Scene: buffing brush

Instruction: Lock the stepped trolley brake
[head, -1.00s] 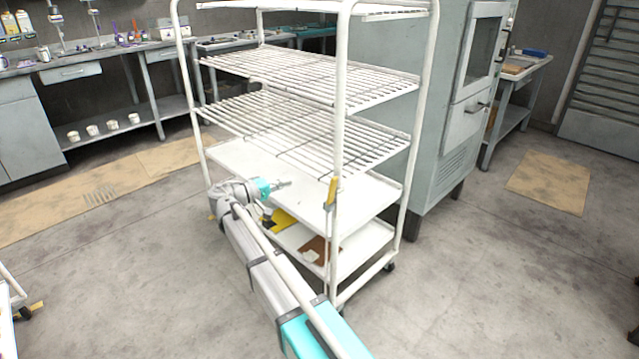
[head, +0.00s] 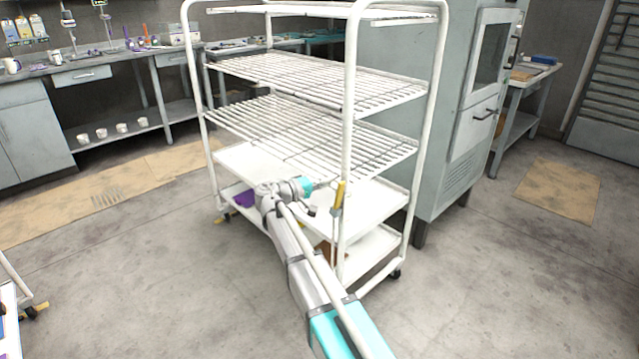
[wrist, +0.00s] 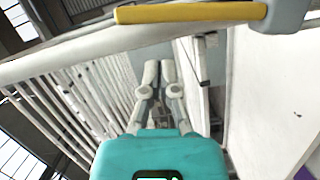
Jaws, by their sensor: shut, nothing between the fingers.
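The trolley (head: 350,80) is a tall white rack with wire shelves above and solid shelves below. A yellow lever (head: 339,194) stands upright on its near corner post. In the wrist view, the yellow lever (wrist: 190,13) lies across the top, joined to a grey mount (wrist: 287,13). My gripper (head: 322,183) is just left of the lever, at the height of the solid shelves. In the wrist view, my gripper (wrist: 160,68) is shut and empty, with its fingers below the lever in the picture. I cannot tell whether it touches the lever. A yellow piece (head: 219,220) sits by the left caster.
A purple item (head: 243,198) and a brown item (head: 328,250) lie on the lowest shelf. A grey cabinet (head: 395,75) stands close behind the trolley. Part of another trolley (head: 12,300) shows at the lower left.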

